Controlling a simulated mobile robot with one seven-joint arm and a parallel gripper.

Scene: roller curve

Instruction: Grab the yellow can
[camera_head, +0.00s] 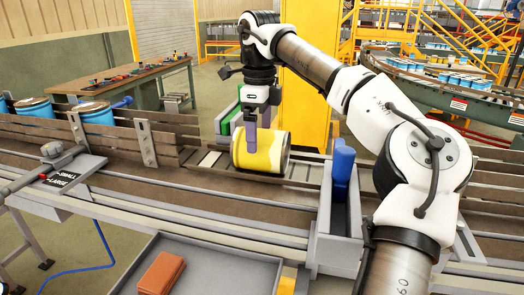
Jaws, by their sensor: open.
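The yellow can (272,152) lies on its side on the conveyor near the middle of the view. It has a pale band and a metal-coloured end facing right. My gripper (251,137) points down from above at the can's left part. One purple-grey finger shows in front of the can's upper left side. The other finger is hidden, so I cannot tell whether the can is between the fingers or whether they touch it. The gripper is open.
A grey holder with blue rollers (343,170) stands right of the can at the conveyor's near edge. Blue cans (35,107) stand at the far left. A grey tray (215,262) holding an orange-brown block (161,273) is in front. Slatted guards (190,128) line the belt's back.

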